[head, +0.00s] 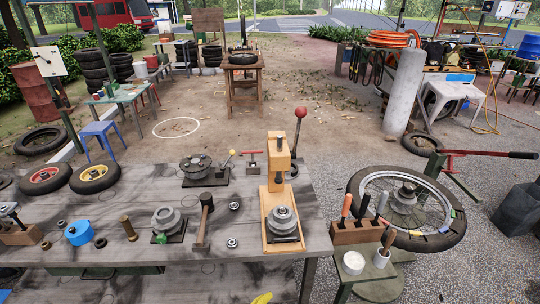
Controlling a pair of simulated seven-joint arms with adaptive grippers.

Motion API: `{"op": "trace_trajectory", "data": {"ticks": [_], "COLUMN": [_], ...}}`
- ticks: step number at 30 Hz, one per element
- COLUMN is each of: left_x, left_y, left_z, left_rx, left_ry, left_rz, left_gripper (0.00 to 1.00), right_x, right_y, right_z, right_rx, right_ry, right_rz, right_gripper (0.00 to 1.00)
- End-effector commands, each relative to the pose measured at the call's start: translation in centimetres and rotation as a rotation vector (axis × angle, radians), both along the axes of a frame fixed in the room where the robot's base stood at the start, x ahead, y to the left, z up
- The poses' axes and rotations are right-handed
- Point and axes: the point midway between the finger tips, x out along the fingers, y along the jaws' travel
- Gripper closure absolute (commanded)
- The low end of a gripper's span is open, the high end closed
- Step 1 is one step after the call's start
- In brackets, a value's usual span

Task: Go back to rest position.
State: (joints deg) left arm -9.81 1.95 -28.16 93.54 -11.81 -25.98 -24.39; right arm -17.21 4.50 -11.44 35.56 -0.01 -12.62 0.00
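Neither of my grippers shows in the head view, and no arm link can be made out. The grey wooden workbench (110,258) fills the lower left, with parts and tools standing on it. An orange press-like stand (278,170) with a red-knobbed lever (300,114) stands at its right end, with a grey stepped part (283,221) at its base.
A spoked wheel (405,205) lies on a stand right of the bench. A wooden tool block (356,232) and a white cup (353,262) are in front of it. A small yellow shape (262,298) is cut off below. Open ground lies behind the bench.

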Motion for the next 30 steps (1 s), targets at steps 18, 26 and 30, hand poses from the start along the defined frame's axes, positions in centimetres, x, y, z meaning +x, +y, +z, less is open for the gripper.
{"op": "trace_trajectory", "data": {"ticks": [18, 26, 30], "left_x": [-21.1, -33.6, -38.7], "left_y": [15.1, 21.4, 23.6], "left_z": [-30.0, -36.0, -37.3], "left_rx": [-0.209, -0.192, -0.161], "left_ry": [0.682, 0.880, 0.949], "left_rz": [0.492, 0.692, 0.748], "left_gripper": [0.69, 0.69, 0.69], "right_x": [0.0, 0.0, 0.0], "right_y": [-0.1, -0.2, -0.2], "right_z": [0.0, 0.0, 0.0], "right_rx": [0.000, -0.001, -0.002], "right_ry": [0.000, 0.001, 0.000], "right_rz": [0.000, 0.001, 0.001], "right_gripper": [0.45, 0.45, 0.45]}}
